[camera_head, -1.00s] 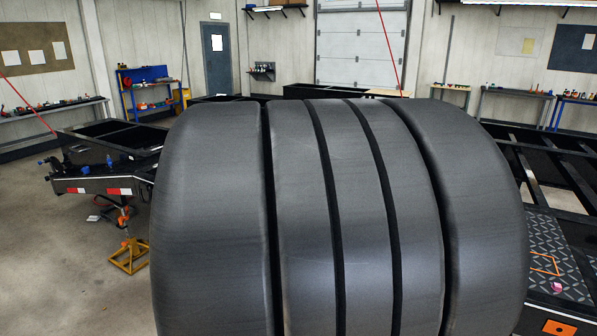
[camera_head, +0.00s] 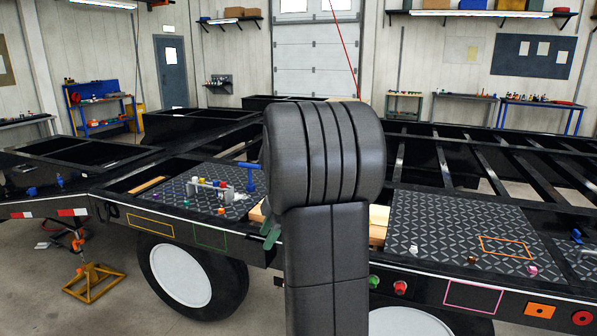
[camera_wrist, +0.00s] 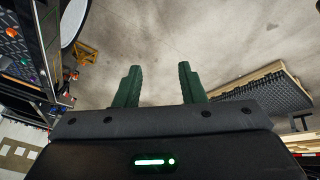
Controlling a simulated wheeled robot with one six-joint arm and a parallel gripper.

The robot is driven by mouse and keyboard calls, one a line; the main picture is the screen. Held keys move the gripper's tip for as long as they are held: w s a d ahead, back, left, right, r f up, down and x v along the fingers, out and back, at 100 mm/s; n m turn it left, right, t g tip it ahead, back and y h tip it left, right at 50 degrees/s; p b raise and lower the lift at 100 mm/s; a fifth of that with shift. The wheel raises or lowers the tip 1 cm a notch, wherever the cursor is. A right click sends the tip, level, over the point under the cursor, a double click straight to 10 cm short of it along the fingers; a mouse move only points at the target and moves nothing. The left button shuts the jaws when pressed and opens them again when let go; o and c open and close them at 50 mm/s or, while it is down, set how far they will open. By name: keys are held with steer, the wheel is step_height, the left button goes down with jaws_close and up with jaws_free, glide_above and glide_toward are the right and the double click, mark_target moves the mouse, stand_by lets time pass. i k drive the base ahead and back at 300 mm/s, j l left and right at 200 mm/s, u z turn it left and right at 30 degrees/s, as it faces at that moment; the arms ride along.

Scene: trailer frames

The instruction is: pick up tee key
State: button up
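A blue T-shaped piece (camera_head: 250,178), which may be the tee key, stands on the left patterned deck plate (camera_head: 170,195) of the black trailer in the head view. It is just left of my dark arm. My gripper's green fingers (camera_head: 270,234) show partly at the trailer's near side, below and a little right of the blue piece. The rest of my gripper is hidden by my arm there. In the wrist view my gripper (camera_wrist: 160,68) is open, its two green fingers apart with only floor seen between them. I cannot make out the blue piece in that view.
A grey handle-like bar (camera_head: 209,186) and small coloured parts share the left plate. The right deck plate (camera_head: 470,235) carries an orange outline and small knobs. Wood planks (camera_head: 379,222) lie between the plates. A yellow jack stand (camera_head: 94,284) is on the floor at left.

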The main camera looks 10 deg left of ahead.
mark_target(250, 187)
steer(key=i+j+z, duration=0.4)
steer(key=j, duration=0.25)
steer(key=i+j+z, duration=0.2)
steer(key=j, duration=0.15)
steer(key=j+z, duration=0.15)
steer(key=j, duration=0.2)
steer(key=i+j+z, duration=0.2)
steer(key=j, duration=0.25)
steer(key=j+z, duration=0.2)
steer(key=j, duration=0.2)
steer(key=i+j, duration=0.1)
steer(key=j, duration=0.55)
steer(key=i+j, duration=0.1)
steer(key=j, duration=0.55)
steer(key=i+j, duration=0.1)
steer(key=j, duration=0.55)
